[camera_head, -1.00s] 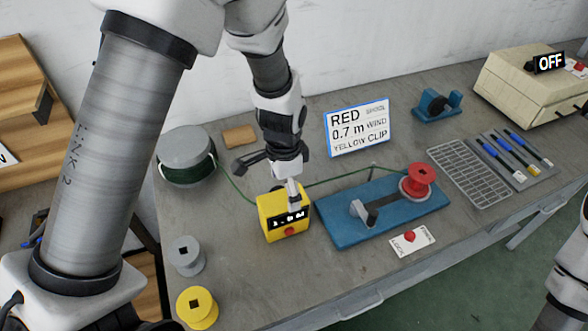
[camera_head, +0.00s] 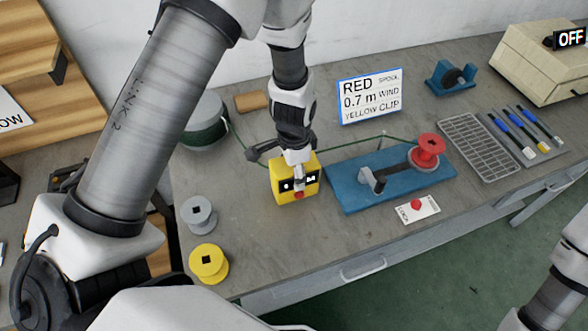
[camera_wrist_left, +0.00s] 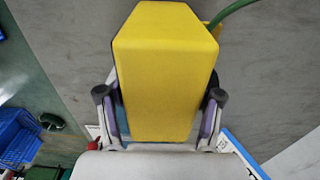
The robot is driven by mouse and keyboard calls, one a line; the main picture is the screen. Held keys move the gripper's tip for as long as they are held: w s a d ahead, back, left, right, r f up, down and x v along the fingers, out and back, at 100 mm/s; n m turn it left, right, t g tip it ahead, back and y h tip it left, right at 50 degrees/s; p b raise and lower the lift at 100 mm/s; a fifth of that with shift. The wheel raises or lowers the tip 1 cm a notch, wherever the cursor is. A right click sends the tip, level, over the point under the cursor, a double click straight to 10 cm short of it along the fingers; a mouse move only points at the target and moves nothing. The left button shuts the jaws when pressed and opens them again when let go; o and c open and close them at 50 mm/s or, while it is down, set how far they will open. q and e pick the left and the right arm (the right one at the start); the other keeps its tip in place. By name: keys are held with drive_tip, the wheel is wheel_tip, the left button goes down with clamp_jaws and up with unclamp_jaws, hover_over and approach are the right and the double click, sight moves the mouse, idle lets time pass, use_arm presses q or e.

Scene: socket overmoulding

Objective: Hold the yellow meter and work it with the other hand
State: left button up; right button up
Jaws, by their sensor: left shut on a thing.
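The yellow meter (camera_head: 283,186) stands on the bench left of the blue winding base (camera_head: 345,192). It has a small dark display and a red button on its front; my gripper partly covers the display. My left gripper (camera_head: 299,170) reaches down from above and is shut on the meter. In the left wrist view the meter (camera_wrist_left: 165,70) sits between the two fingers of my left gripper (camera_wrist_left: 160,96). A green cord (camera_head: 238,140) runs from a drum (camera_head: 205,130) to the meter and on to the red spool (camera_head: 427,146). My right gripper is out of view.
A grey spool (camera_head: 198,215) and a yellow spool (camera_head: 209,263) stand at the front left. A card with a red button (camera_head: 418,207) lies before the blue base. A sign (camera_head: 370,96), wire rack (camera_head: 478,150), pens (camera_head: 515,134) and box marked OFF (camera_head: 530,72) are further right.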

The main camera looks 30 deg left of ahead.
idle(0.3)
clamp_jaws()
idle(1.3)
